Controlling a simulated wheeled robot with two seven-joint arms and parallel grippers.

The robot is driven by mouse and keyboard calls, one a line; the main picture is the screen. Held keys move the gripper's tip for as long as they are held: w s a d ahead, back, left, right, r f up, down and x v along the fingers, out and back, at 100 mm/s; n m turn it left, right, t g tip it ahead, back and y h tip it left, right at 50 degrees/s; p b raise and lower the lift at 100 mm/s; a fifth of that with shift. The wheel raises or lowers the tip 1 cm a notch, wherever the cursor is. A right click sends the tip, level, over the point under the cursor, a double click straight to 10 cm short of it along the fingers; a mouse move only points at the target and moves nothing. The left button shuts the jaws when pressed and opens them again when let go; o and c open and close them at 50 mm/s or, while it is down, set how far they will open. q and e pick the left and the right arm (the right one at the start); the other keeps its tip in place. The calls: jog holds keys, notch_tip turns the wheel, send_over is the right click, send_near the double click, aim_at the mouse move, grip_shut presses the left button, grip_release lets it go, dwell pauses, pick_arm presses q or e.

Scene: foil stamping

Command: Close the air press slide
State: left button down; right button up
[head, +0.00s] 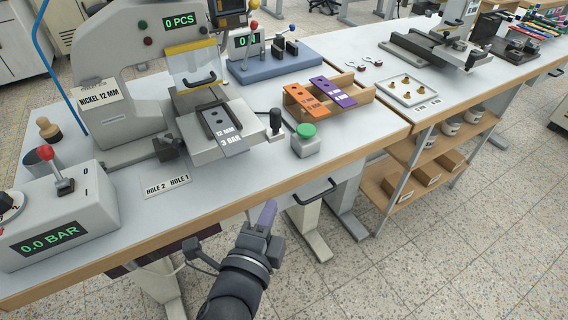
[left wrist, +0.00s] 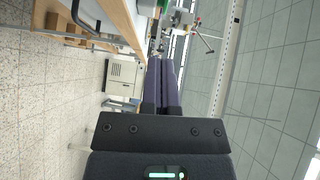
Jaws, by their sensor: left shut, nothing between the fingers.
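The air press (head: 127,62) stands on the left part of the table, with a display reading 0 PCS. Its slide (head: 210,135) sticks out toward the table's front and carries a grey plate (head: 222,128) marked 12 MM 3 BAR. A clear guard (head: 194,66) with a yellow top edge and black handle hangs above the slide. My left gripper (head: 264,218) is shut and empty, in front of the table edge and below the slide, touching nothing that I can see. Its closed purple fingers also show in the left wrist view (left wrist: 161,82). My right gripper is not in view.
A green button box (head: 305,141) and a black-knobbed lever (head: 275,122) stand right of the slide. A pressure box (head: 60,218) reading 0.0 BAR is at the left. A wooden rack (head: 364,92) holds orange and purple plates. A drawer handle (head: 314,193) juts from the table front.

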pick_arm(q)
notch_tip(320, 180, up, 2)
jog(key=b, duration=0.3)
send_near(280, 135)
jog(key=w+d+f, duration=0.1)
jog(key=w+d, duration=0.2)
jog(key=shift+w+a+t, duration=0.2)
jog(key=shift+w+a, duration=0.05)
jog(key=shift+w, duration=0.25)
jog(key=shift+w+a+t, duration=0.2)
jog(key=shift+w+a, duration=0.05)
jog(key=shift+w, duration=0.3)
jog(key=shift+w+a, duration=0.3)
jog(key=shift+w, duration=0.2)
jog(key=shift+w+a+r, duration=0.1)
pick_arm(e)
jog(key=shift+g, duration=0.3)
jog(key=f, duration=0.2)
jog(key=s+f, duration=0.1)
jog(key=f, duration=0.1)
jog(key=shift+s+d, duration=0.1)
